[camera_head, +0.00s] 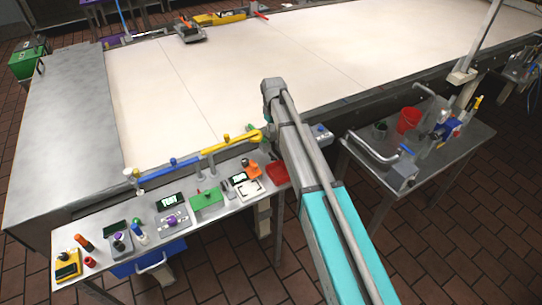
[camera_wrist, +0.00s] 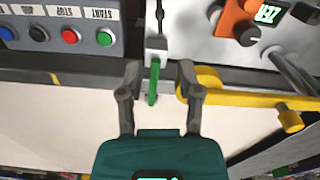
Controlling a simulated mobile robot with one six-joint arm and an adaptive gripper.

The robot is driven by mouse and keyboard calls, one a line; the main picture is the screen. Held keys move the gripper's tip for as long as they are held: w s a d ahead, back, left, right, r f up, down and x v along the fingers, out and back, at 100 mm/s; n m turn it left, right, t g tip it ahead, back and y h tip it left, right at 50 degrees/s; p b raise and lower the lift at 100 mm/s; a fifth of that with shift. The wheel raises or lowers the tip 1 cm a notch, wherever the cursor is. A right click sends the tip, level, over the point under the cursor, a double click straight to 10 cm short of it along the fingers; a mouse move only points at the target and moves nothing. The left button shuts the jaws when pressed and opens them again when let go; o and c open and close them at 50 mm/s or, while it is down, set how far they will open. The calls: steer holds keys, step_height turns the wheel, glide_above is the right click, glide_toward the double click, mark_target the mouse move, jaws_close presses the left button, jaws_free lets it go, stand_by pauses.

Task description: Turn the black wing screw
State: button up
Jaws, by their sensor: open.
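My gripper (camera_wrist: 158,74) is open in the wrist view, with its two dark fingers spread. A green lever (camera_wrist: 153,84) on a small pale block (camera_wrist: 156,45) shows between the fingers; I cannot tell whether they touch it. A black knob-like part (camera_wrist: 247,33) sits by an orange device (camera_wrist: 233,14) at the upper right. It may be the black wing screw, but its wings are not clear. The orange device also shows in the head view (camera_head: 252,170), right of the middle of the near bench.
A yellow pipe-like handle (camera_wrist: 250,98) lies right of my fingers. A button panel (camera_wrist: 70,36) with coloured buttons is at the upper left. In the head view, the near bench (camera_head: 100,222) holds several devices, a red tray (camera_head: 278,173) lies beside my arm, and a wide pale conveyor (camera_head: 200,90) lies behind.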

mark_target(273, 157)
steer(key=shift+s+f+b, duration=0.1)
steer(key=shift+f+b, duration=6.05)
steer(key=shift+f, duration=0.2)
jaws_close()
